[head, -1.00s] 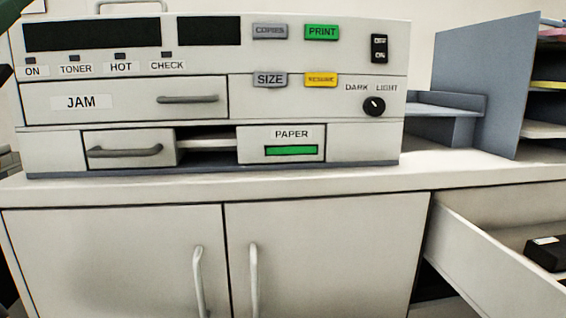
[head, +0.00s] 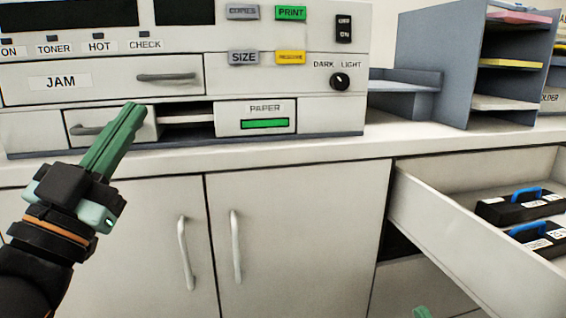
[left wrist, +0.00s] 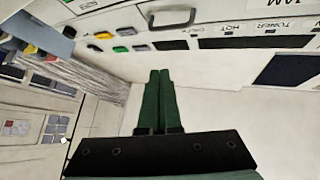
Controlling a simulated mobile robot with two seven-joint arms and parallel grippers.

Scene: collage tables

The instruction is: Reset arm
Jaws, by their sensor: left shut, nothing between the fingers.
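My left gripper (head: 130,112) comes in from the left in the head view, in front of the copier's lower left part. Its green fingers are together with nothing between them, and they cover part of the small drawer front behind. In the left wrist view its fingers (left wrist: 158,75) lie side by side, shut and empty. A small green tip (head: 422,312) at the bottom edge of the head view may be part of my right gripper; its jaws cannot be made out.
The copier (head: 110,80) stands on a white cabinet (head: 290,240) with two shut doors. At right a drawer (head: 480,240) stands open, holding black cartridges (head: 520,210) with blue handles. A grey paper sorter (head: 430,60) stands on the countertop.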

